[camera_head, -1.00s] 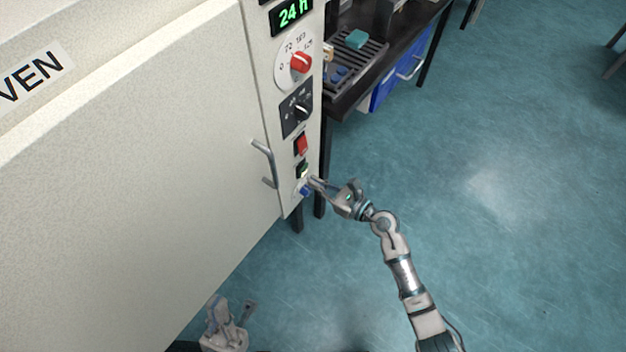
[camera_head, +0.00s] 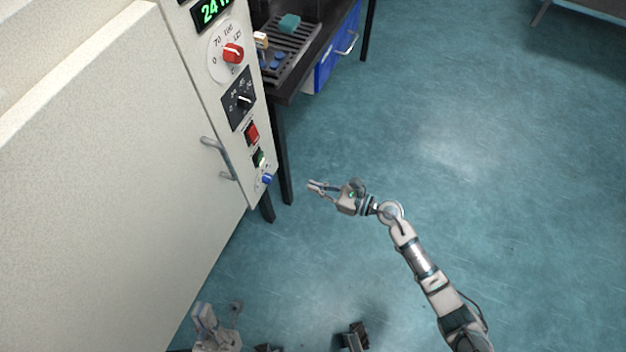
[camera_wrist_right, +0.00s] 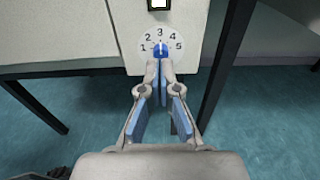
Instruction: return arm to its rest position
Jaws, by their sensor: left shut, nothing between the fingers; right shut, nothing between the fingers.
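My right arm (camera_head: 420,262) reaches in from the lower right in the head view. Its gripper (camera_head: 314,186) is shut and empty, over the floor to the right of the oven panel and apart from it. In the right wrist view the fingertips (camera_wrist_right: 160,70) are close together, pointing at the blue knob (camera_wrist_right: 160,50) on a dial marked 1 to 5. That knob also shows low on the panel in the head view (camera_head: 267,179). My left gripper (camera_head: 204,316) is low at the bottom left, partly cut off, shut with nothing seen in it.
The large oven (camera_head: 90,200) fills the left, with a metal door handle (camera_head: 217,156). Its panel has a red knob (camera_head: 233,53), a black knob (camera_head: 244,100) and a red switch (camera_head: 252,133). A dark bench (camera_head: 285,88) stands behind.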

